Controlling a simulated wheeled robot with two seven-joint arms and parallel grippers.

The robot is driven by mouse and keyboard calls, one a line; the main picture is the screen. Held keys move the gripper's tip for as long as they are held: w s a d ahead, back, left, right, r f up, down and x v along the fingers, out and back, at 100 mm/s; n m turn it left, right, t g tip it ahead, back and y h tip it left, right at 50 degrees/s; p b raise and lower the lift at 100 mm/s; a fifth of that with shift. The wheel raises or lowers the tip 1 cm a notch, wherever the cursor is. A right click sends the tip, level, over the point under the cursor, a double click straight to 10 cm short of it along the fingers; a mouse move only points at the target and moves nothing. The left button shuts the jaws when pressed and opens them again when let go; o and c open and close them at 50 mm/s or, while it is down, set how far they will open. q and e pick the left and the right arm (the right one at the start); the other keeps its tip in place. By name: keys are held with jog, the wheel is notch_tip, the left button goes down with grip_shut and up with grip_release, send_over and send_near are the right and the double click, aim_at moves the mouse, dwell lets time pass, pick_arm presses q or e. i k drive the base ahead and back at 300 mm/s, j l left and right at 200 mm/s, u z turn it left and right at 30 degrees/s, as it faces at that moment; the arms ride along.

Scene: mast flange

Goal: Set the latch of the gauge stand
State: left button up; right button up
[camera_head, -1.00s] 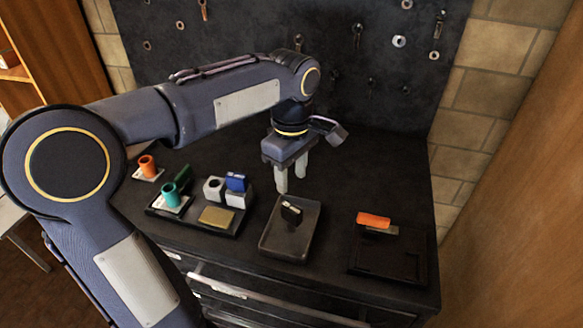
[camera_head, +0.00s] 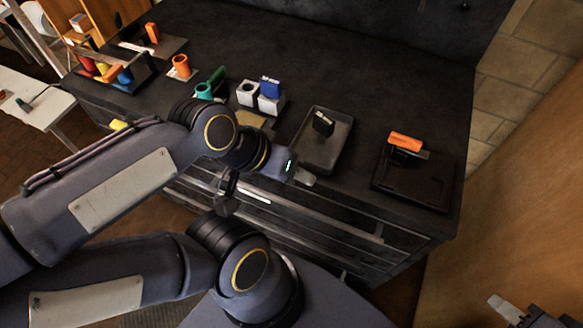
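A low black stand (camera_head: 412,182) sits at the right end of the dark bench. An orange lever-like piece (camera_head: 405,142) lies across its back edge, with a grey part beside it; I take this as the gauge stand and latch, though no label shows. My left gripper (camera_head: 305,179) is at the bench's front edge, left of the stand and apart from it. It is seen nearly end-on, so its finger gap is hidden. My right gripper (camera_head: 508,310) shows at the bottom right corner, low and away from the bench; its finger gap is unclear.
A grey tray (camera_head: 337,150) holding a small black block (camera_head: 323,123) lies left of the stand. Further left are a white-and-blue block pair (camera_head: 269,95), a teal cup (camera_head: 203,92), an orange cup (camera_head: 181,66) and a rack (camera_head: 118,75). The bench's back middle is clear.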

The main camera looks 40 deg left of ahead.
aim_at(216, 81)
jog(key=u, duration=1.9)
